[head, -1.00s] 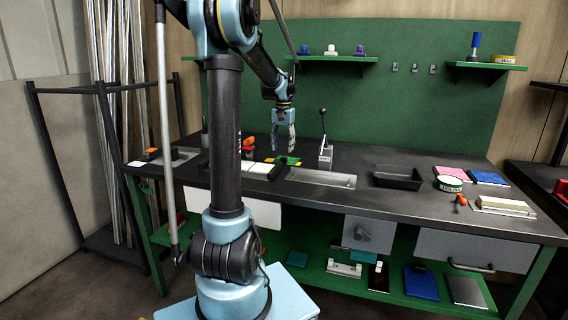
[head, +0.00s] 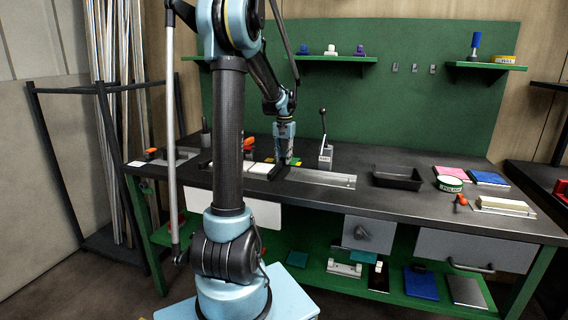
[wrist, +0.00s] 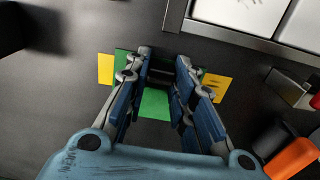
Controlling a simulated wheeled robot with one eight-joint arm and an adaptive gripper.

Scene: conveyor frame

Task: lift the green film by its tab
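The green film (wrist: 154,104) lies flat on the dark bench, with a yellow patch at its left (wrist: 106,68) and another at its right (wrist: 216,86). In the head view, only a little of the film and a yellow patch (head: 298,162) show beside my gripper (head: 283,161). In the wrist view, my gripper (wrist: 162,62) points down over the film, its fingers apart on either side of the middle. A small dark shape lies between the fingertips; I cannot tell whether it is the tab. The fingers hide part of the film.
A grey lever device (head: 325,155) stands just right of my gripper. A metal plate (head: 325,178) lies in front of it. A black tray (head: 397,178) sits farther right. In the wrist view, an orange-and-black object (wrist: 290,158) is at lower right and a framed white panel (wrist: 232,12) at top right.

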